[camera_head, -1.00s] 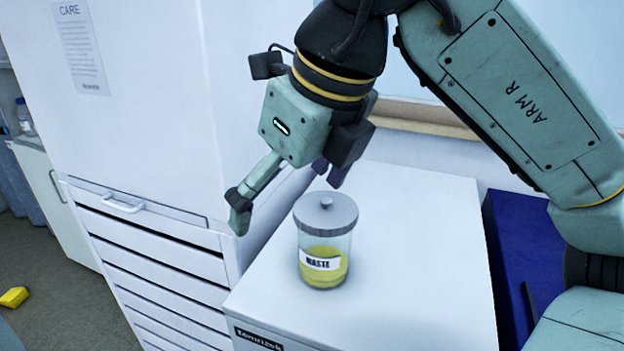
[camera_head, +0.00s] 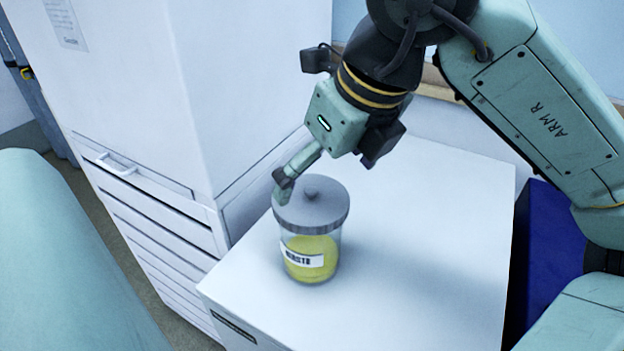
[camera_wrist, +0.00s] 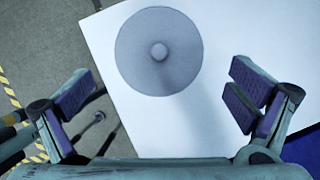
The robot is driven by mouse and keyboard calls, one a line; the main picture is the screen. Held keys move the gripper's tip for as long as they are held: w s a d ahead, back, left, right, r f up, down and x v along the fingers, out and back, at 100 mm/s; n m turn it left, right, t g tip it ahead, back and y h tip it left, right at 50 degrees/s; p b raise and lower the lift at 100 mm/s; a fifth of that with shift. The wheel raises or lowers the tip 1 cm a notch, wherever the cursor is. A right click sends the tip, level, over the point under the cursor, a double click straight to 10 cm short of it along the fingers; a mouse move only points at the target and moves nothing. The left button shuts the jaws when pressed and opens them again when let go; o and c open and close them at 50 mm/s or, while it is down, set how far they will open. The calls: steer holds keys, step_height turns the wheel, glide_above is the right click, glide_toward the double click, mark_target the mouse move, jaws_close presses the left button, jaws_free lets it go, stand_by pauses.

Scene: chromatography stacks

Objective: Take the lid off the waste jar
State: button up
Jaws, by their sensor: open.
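The waste jar (camera_head: 309,262) is clear glass with yellow contents and a label reading WASTE. It stands upright on a white cabinet top. Its grey round lid (camera_head: 326,205) with a small centre knob (camera_head: 311,194) sits on it. The lid (camera_wrist: 180,75) and knob (camera_wrist: 159,51) also show from above in the wrist view, ahead of the fingers. My gripper (camera_wrist: 160,93) is open and empty, its purple-padded fingers wide apart. In the head view one finger overlaps the lid's left edge; whether it touches cannot be told. The other finger is hidden there.
The white cabinet top (camera_head: 430,250) is otherwise clear around the jar. A tall white unit with drawers (camera_head: 150,212) rises at its left. A blue object (camera_head: 548,240) stands beyond the cabinet's right edge.

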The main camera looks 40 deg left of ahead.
mark_target(314, 191)
steer(key=shift+p+x, duration=0.9)
steer(key=shift+x, duration=1.65)
steer(key=shift+s, duration=0.1)
steer(key=c, duration=0.7)
steer(key=shift+r, duration=0.1)
